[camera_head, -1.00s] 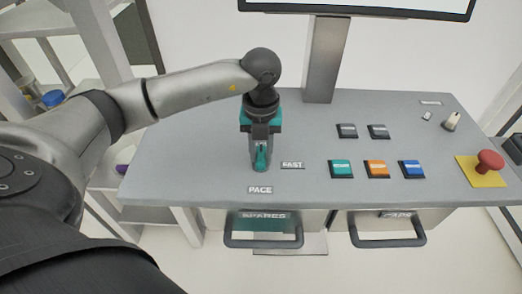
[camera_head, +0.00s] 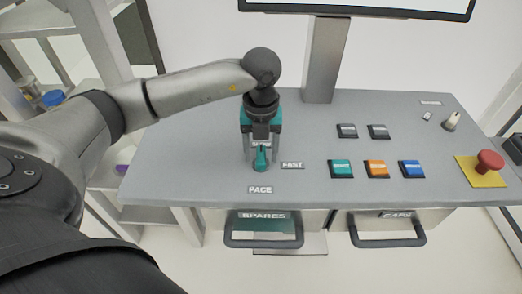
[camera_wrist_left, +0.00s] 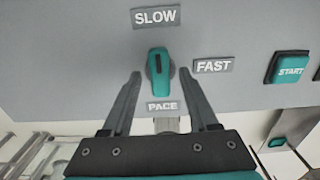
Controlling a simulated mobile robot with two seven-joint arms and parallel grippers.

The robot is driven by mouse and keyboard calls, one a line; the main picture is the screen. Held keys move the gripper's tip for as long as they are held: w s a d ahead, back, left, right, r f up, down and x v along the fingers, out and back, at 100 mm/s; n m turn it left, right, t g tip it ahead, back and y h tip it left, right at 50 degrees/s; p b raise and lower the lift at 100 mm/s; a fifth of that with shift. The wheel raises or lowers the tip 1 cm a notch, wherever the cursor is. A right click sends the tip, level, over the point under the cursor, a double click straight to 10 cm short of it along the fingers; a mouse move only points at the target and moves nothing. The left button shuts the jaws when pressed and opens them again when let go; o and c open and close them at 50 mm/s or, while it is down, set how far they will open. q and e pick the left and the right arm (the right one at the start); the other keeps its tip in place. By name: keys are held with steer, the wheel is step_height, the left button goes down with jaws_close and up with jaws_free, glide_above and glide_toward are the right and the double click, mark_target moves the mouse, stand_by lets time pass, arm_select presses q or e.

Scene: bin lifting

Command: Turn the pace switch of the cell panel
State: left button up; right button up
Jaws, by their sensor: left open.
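The pace switch is a teal knob with a dark line on it (camera_wrist_left: 159,68), on the grey cell panel (camera_head: 190,150). Its long side stands upright in the left wrist view, with the line towards the SLOW label (camera_wrist_left: 156,17). The FAST label (camera_wrist_left: 213,65) is to its right and the PACE label (camera_wrist_left: 162,106) below it. My left gripper (camera_wrist_left: 160,78) is open, with one finger on each side of the knob and gaps between. In the head view the left gripper (camera_head: 262,156) points down over the switch (camera_head: 261,160). My right gripper is not in view.
To the right are teal (camera_head: 341,169), orange (camera_head: 376,169) and blue (camera_head: 411,169) buttons, and a red emergency knob (camera_head: 489,162) on yellow. A monitor post (camera_head: 325,60) rises behind. Two drawers with dark handles (camera_head: 263,243) hang under the front edge.

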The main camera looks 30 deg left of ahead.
mark_target(261, 155)
arm_select(q)
step_height(261, 155, up, 15)
steer(key=shift+r, duration=0.15)
stand_by(0.4)
stand_by(0.5)
